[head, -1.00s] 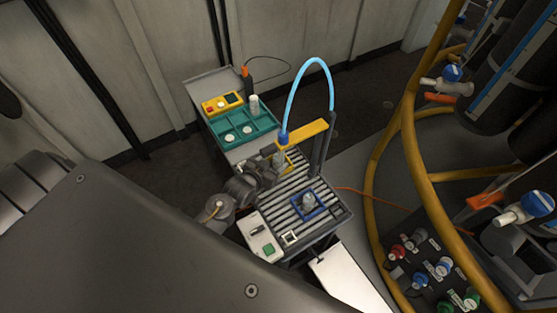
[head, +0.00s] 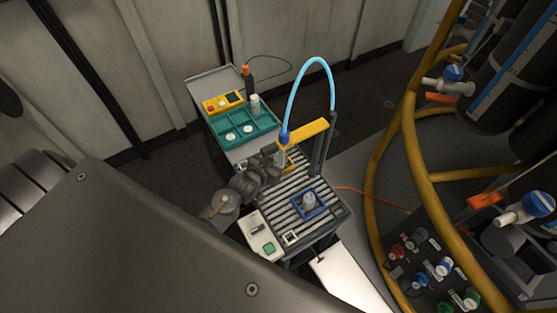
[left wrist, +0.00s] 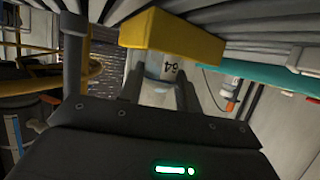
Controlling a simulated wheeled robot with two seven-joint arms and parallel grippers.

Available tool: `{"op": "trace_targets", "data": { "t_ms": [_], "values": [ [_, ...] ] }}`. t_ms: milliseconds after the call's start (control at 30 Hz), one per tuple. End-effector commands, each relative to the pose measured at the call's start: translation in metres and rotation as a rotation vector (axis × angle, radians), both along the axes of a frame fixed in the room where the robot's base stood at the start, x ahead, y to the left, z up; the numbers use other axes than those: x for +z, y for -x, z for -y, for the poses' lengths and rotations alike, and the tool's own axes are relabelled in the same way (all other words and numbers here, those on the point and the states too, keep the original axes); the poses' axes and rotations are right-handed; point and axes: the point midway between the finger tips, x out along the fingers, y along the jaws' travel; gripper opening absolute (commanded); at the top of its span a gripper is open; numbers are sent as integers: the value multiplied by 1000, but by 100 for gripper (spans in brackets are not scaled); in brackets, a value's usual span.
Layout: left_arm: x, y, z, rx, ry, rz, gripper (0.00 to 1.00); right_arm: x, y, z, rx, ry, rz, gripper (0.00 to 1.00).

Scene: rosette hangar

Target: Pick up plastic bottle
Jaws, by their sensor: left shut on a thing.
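My left gripper (head: 277,156) is at the yellow square frame on the roller bench, under the blue nozzle. In the left wrist view its two fingers (left wrist: 159,94) are shut on a pale plastic bottle (left wrist: 160,66), one finger on each side. The bottle has a dark printed number, and a yellow bar hides part of it. Another clear bottle (head: 309,201) stands inside a blue square frame (head: 322,210) on the rollers. My right gripper is not in view.
A yellow arm (head: 306,132) on a dark post carries the nozzle (head: 284,138) and blue hose (head: 303,72). A teal tray (head: 262,126) with white round items and a white cylinder (head: 255,104) lies behind. A switch box (head: 261,236) sits at the front. Yellow rails curve on the right.

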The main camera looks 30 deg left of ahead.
Motion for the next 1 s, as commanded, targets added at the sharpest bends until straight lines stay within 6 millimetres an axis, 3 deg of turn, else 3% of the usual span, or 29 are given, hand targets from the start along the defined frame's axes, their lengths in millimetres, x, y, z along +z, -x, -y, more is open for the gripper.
{"op": "trace_targets", "data": {
  "t_ms": [233, 433, 1000],
  "values": [
    [8, 0, 0, 0, 0, 2, 13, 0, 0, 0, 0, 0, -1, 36],
    [36, 0, 0, 0, 0, 4, 13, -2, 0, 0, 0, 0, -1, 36],
    [32, 132, -11, 0, 0, -5, 13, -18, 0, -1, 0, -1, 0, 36]
  ]
}}
